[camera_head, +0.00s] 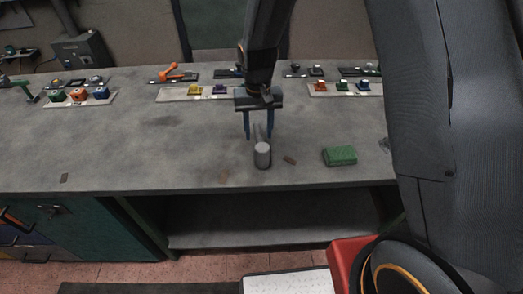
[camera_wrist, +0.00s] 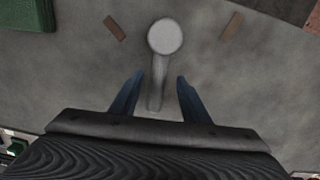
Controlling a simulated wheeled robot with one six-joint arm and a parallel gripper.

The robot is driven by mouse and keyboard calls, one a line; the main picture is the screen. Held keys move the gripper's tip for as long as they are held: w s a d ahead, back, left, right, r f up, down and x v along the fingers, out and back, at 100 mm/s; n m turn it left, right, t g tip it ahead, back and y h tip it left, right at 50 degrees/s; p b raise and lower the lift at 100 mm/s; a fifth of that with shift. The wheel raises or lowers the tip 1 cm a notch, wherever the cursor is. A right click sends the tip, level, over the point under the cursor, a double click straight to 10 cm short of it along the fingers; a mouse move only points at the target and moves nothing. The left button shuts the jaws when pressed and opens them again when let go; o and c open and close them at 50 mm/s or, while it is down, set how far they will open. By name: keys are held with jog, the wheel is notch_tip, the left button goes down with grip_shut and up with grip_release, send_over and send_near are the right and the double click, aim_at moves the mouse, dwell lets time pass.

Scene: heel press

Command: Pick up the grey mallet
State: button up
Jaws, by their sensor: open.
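The grey mallet lies on the grey bench near its front edge. In the head view its round head (camera_head: 262,155) faces the front and its handle runs back between my fingers. In the wrist view the mallet (camera_wrist: 164,38) has its round head at the top and its handle pointing down between the fingertips. My gripper (camera_head: 258,136) is open, pointing down, with one blue finger on each side of the handle. It also shows in the wrist view (camera_wrist: 154,82). I cannot tell how high the fingertips are above the bench; they do not touch the handle.
A green block (camera_head: 340,156) lies right of the mallet, with a small brown piece (camera_head: 290,160) between them. Racks with coloured blocks (camera_head: 79,97) and an orange tool (camera_head: 176,73) stand along the back. The bench (camera_head: 130,150) left of the mallet is mostly clear.

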aim_at(259, 138)
jog(key=shift+s+d+f+p, duration=0.15)
jog(key=shift+f+p, duration=0.55)
jog(key=shift+f, duration=1.4)
jog(key=shift+c, duration=0.2)
grip_shut()
